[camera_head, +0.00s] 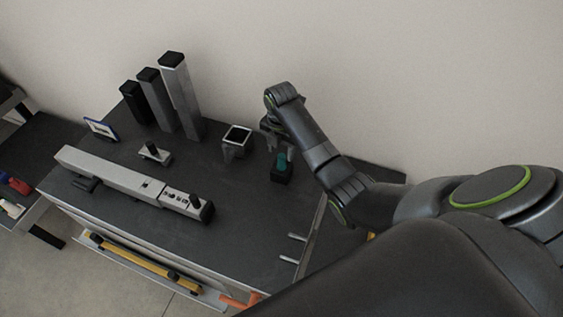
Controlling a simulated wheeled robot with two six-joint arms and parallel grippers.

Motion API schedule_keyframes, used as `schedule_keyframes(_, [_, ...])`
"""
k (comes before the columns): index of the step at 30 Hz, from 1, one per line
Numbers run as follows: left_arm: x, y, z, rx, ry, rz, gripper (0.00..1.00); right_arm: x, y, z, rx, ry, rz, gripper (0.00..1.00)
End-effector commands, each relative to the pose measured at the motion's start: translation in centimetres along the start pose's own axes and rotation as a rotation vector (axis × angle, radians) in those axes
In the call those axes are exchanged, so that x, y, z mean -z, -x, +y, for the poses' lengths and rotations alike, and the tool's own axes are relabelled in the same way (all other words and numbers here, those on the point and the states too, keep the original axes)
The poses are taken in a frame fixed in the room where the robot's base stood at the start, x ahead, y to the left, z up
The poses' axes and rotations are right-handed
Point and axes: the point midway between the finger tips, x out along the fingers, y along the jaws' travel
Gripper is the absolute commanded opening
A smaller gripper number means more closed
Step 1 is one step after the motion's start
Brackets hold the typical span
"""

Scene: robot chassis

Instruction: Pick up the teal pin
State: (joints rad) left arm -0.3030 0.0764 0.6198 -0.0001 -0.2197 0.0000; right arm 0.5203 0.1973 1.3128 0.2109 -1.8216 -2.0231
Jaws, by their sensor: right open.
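The teal pin (283,160) stands upright in a small black block (281,175) toward the right part of the dark table top (238,205). My right gripper (281,148) is at the pin, pointing down over it from behind. The gripper is open, with its fingers close around or beside the pin's top. I cannot tell whether a finger touches it. My right arm comes in from the lower right and hides the table to the right of the pin. My left gripper is not in view.
A square grey holder (237,139) stands just left of the pin. Several tall posts (178,95) rise at the back left. A long grey bar (130,182) lies across the front left, near a small grey bracket (154,154). A wall (380,70) is behind the table.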

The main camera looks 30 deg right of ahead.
Motion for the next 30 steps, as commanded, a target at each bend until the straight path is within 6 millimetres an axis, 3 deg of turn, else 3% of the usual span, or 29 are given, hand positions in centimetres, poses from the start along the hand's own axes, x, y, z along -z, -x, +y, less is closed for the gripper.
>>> schedule_keyframes(10, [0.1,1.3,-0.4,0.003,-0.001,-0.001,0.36,-0.2,-4.0,-0.1,0.002,0.000,0.001,0.49])
schedule_keyframes(20, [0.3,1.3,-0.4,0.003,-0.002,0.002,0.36,-0.3,-4.7,0.0,0.000,0.000,-0.001,0.49])
schedule_keyframes(30, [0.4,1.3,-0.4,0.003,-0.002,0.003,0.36,-0.3,-4.7,-0.1,0.000,0.000,0.000,0.07])
